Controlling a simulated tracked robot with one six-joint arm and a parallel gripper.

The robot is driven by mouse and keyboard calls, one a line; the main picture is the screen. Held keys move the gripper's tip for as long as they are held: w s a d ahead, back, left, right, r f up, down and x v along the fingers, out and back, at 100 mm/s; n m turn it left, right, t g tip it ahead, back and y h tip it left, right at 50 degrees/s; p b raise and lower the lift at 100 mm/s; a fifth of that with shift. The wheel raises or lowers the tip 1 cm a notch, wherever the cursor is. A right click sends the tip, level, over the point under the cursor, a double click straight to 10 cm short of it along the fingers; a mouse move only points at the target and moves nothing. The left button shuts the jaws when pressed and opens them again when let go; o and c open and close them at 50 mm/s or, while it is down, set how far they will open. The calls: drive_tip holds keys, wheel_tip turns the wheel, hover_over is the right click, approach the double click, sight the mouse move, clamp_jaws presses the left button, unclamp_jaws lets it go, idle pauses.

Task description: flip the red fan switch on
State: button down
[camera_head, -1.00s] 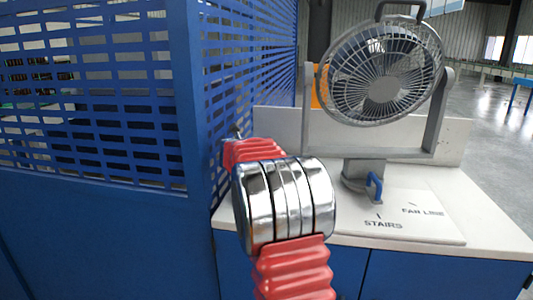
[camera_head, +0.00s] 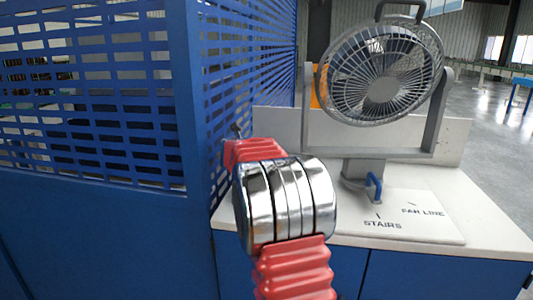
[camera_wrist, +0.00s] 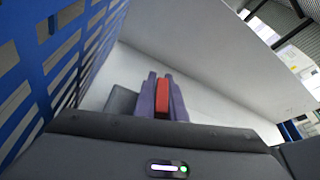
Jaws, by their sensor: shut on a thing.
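In the wrist view, the two purple-grey fingers of my gripper (camera_wrist: 163,98) are closed on a red block-like piece, which appears to be the red fan switch (camera_wrist: 162,94). Only its face between the fingers shows, so I cannot tell its lever position. A grey box-shaped part (camera_wrist: 121,103) sits just left of the fingers. In the head view my red and chrome arm hides the gripper and the red switch. The fan (camera_head: 383,80) stands in its grey frame on the white counter.
A blue handle (camera_head: 376,187) rises at the fan's foot, behind the printed labels STAIRS and FAN LINE on a white plate (camera_head: 440,230). A blue slotted partition (camera_head: 222,80) stands close on the left of my arm. The counter's right end (camera_head: 490,225) is clear.

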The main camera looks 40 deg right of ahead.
drive_tip(key=shift+a+f+t, duration=0.1)
drive_tip(key=shift+t, duration=0.2)
drive_tip(key=m, duration=0.1)
drive_tip(key=m+t+y, duration=0.1)
drive_tip(key=shift+s+d+m, duration=0.2)
drive_tip(key=shift+s+m, duration=0.2)
drive_tip(key=shift+s+d+m+t+y, duration=0.2)
drive_tip(key=shift+m+t+y, duration=0.4)
drive_tip(key=shift+m, duration=0.4)
drive_tip(key=shift+s+m+t+y, duration=0.15)
drive_tip(key=shift+m+t+y, duration=0.3)
drive_tip(key=shift+m, duration=0.35)
drive_tip(key=c, duration=2.2)
unclamp_jaws()
drive_tip(key=o, duration=0.4)
drive_tip(key=shift+d, duration=0.15)
drive_tip(key=shift+s, duration=0.1)
